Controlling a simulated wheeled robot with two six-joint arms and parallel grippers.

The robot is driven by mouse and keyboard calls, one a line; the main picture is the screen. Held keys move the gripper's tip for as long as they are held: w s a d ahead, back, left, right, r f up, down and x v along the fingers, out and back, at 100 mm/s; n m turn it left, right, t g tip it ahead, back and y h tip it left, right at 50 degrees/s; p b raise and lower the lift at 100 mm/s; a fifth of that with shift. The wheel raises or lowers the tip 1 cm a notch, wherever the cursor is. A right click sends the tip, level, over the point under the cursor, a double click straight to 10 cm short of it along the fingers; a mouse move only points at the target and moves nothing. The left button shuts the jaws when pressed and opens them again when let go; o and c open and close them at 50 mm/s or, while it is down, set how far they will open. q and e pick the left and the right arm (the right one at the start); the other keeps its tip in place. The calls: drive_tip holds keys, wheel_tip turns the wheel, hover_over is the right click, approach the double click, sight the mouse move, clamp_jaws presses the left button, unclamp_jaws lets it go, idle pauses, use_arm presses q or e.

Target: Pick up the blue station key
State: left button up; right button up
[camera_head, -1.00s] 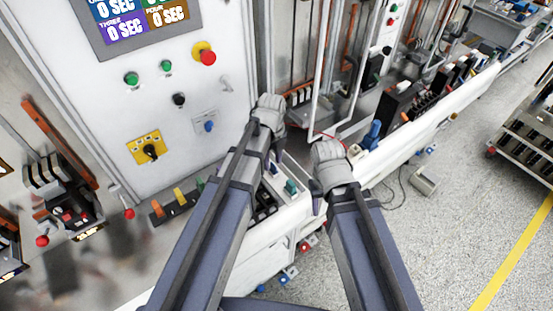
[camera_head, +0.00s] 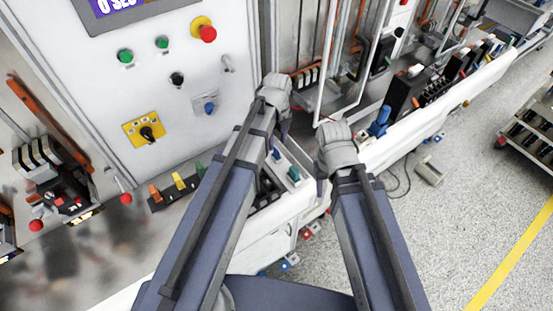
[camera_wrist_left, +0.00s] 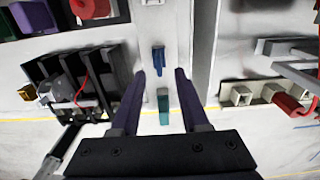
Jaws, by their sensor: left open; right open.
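A small blue key-like piece (camera_head: 277,154) stands on the pale ledge below my left gripper, beside a teal one (camera_head: 293,174). In the left wrist view the blue piece (camera_wrist_left: 158,60) lies ahead, between the lines of my open left fingers (camera_wrist_left: 160,74), and the teal piece (camera_wrist_left: 163,106) is nearer. The left gripper (camera_head: 284,128) is above the ledge and empty, apart from the blue piece. My right gripper (camera_head: 322,184) is open and empty, to the right of the ledge. A blue switch (camera_head: 210,107) is on the white panel.
The white panel (camera_head: 170,60) with buttons rises left of my left gripper. Orange, yellow and green pieces stand in a dark rack (camera_head: 178,190). Black breaker units (camera_wrist_left: 75,85) lie left in the wrist view. Grey floor (camera_head: 450,230) is open at right.

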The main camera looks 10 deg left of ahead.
sight(277, 150)
use_arm(q)
drive_tip(key=shift+a+f+b, duration=0.1)
drive_tip(key=shift+f+b, duration=2.45)
drive_tip(key=shift+f, duration=0.1)
drive_tip(key=shift+r, duration=0.1)
clamp_jaws()
